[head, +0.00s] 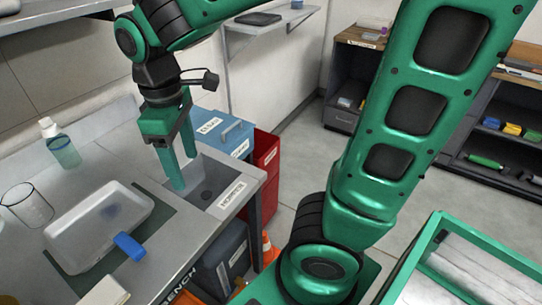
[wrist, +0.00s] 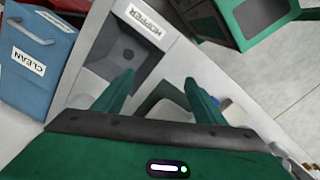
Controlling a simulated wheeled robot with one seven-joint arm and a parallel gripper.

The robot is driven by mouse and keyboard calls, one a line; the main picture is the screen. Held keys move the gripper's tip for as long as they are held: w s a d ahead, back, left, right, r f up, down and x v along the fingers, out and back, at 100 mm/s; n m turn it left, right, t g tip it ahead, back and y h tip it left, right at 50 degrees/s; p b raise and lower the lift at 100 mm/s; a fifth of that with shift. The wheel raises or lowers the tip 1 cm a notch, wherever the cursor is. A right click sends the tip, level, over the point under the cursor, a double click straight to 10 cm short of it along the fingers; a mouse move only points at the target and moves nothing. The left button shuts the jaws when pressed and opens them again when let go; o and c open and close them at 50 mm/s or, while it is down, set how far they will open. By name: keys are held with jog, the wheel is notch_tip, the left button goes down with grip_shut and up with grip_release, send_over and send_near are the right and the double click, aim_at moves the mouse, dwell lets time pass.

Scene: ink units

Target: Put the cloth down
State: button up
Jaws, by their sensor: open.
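My gripper (head: 182,174) is open with nothing between its fingers. It hangs above the bench near the hopper (head: 208,196). In the wrist view its two fingers (wrist: 157,88) stand apart, with the hopper (wrist: 128,55) beyond them. A pale, folded-looking piece (head: 105,292) lies at the bottom edge of the head view, partly cut off; it may be the cloth, but I cannot tell for sure. A white tray (head: 75,237) with a bluish smudge lies on a dark mat, and a small blue object (head: 130,246) rests at its near right edge.
A clear beaker (head: 28,207) and a bottle of greenish liquid (head: 62,150) stand at the bench's left. A blue bin (head: 226,128) and a red bin (head: 266,157) stand beyond the hopper. The blue bin, labelled CLEAN, also shows in the wrist view (wrist: 40,55).

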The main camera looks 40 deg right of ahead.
jog(key=s+d+f+m, duration=0.1)
jog(key=s+d+m, duration=0.6)
jog(key=d, duration=0.3)
jog(key=s+d+f+m, duration=0.2)
jog(key=s+d+m, duration=0.5)
jog(key=d, duration=0.4)
jog(key=shift+s+f+m, duration=0.15)
jog(key=shift+f+m, duration=0.1)
jog(key=shift+m, duration=0.25)
jog(key=shift+w+f, duration=0.25)
jog(key=shift+w, duration=0.4)
